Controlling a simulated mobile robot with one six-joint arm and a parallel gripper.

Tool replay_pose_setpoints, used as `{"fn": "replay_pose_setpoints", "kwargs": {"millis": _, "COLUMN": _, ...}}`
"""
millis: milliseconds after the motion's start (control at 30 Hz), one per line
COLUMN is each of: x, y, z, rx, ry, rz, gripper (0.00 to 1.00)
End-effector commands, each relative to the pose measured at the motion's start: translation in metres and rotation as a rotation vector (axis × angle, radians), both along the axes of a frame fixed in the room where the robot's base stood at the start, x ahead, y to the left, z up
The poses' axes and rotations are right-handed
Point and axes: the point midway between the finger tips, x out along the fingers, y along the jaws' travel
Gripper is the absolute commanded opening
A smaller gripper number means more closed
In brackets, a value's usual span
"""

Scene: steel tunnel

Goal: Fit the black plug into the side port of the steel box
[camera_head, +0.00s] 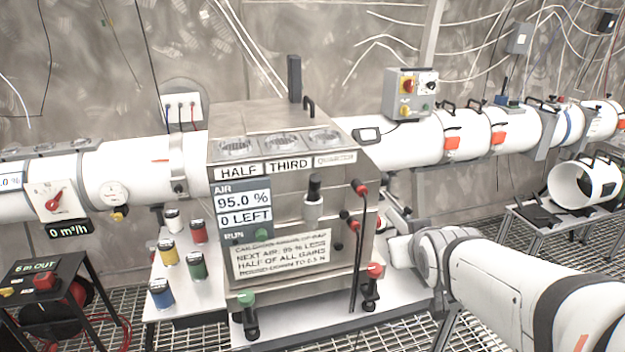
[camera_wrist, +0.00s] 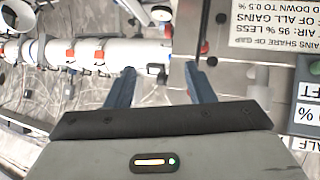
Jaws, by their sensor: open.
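The steel box (camera_head: 290,160) stands on a white table and carries HALF, THIRD and air-readout labels. A black-topped piece (camera_head: 315,186) sits upright in a pale cylinder on its front; I cannot tell for certain that this is the black plug. Several red-and-black connectors, one of them a red-topped plug (camera_head: 360,187), are at the box's right edge. The side port cannot be clearly made out. My gripper (camera_wrist: 160,86) is open with nothing between its two blue fingers. The box's face (camera_wrist: 275,60) appears upside down at their right. In the head view the gripper is partly hidden beyond the box's right side.
Colored cans, including a blue can (camera_head: 161,293), stand on the white table (camera_head: 200,270) left of the box. A white pipe (camera_head: 130,170) runs behind it. A black reel frame (camera_head: 50,290) is at far left.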

Motion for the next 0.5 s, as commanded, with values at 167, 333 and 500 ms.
{"fn": "replay_pose_setpoints", "kwargs": {"millis": 167, "x": 0.044, "y": 0.042, "z": 0.019, "rx": 0.042, "ry": -0.259, "rz": 0.234, "gripper": 0.49}}
{"fn": "replay_pose_setpoints", "kwargs": {"millis": 333, "x": 0.055, "y": 0.087, "z": 0.036, "rx": 0.128, "ry": -0.445, "rz": 0.472, "gripper": 0.49}}
{"fn": "replay_pose_setpoints", "kwargs": {"millis": 500, "x": 0.047, "y": 0.121, "z": 0.044, "rx": 0.223, "ry": -0.534, "rz": 0.655, "gripper": 0.49}}
